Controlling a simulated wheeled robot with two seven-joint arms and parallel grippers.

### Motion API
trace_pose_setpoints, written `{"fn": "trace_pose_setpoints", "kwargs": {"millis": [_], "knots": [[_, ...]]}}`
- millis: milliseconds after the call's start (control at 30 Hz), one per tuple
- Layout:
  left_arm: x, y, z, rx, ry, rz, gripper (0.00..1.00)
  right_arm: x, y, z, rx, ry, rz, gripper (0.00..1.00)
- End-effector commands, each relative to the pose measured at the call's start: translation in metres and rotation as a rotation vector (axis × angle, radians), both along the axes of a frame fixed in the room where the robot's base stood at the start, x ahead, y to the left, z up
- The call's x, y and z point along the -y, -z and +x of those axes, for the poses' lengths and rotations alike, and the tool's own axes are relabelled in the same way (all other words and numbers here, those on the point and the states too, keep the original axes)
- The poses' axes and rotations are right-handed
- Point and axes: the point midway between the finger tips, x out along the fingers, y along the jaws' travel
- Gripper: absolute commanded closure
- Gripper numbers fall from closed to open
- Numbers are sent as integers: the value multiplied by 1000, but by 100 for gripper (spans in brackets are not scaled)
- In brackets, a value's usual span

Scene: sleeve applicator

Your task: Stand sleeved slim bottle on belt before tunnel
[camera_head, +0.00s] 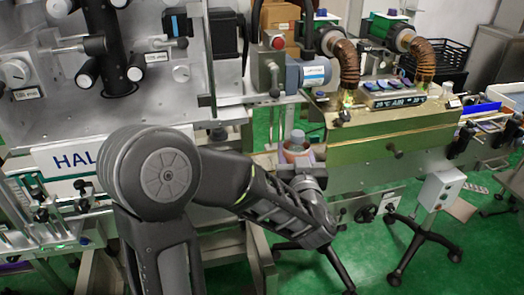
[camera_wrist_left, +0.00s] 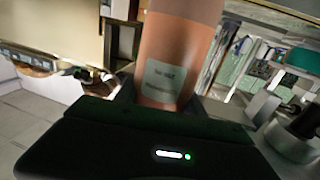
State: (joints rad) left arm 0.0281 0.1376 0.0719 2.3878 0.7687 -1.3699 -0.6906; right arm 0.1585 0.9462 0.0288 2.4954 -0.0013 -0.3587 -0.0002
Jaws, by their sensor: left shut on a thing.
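The sleeved slim bottle (camera_wrist_left: 177,60) is orange-brown with a pale label and fills the upper middle of the left wrist view. My left gripper (camera_wrist_left: 165,103) is shut on its lower part. In the head view, the grey top and reddish body of the bottle (camera_head: 296,148) show just beyond my left wrist, at the entrance end of the tunnel. My left arm hides the gripper's fingers there. The tunnel (camera_head: 390,138) is a long gold-coloured housing to the right. I cannot tell whether the bottle's base touches the belt. My right gripper is out of view.
The sleeve applicator (camera_head: 120,100) with its rollers and knobs fills the left. Two brown ribbed hoses (camera_head: 346,62) rise from the tunnel top. A grey control box (camera_head: 440,190) on a stand is at the right. The green floor (camera_head: 375,255) shows between the legs.

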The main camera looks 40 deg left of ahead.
Motion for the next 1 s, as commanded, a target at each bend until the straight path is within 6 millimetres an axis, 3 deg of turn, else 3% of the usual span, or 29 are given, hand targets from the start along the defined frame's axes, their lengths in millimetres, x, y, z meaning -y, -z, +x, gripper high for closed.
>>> {"fn": "trace_pose_setpoints", "kwargs": {"millis": [167,600,767,1000], "knots": [[-23,-2,22,1,-5,1,100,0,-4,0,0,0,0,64],[-107,-2,109,1,-2,3,100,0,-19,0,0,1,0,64],[-120,-1,124,2,-1,2,100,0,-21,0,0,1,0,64],[-122,-1,126,1,0,2,100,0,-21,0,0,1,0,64]]}}
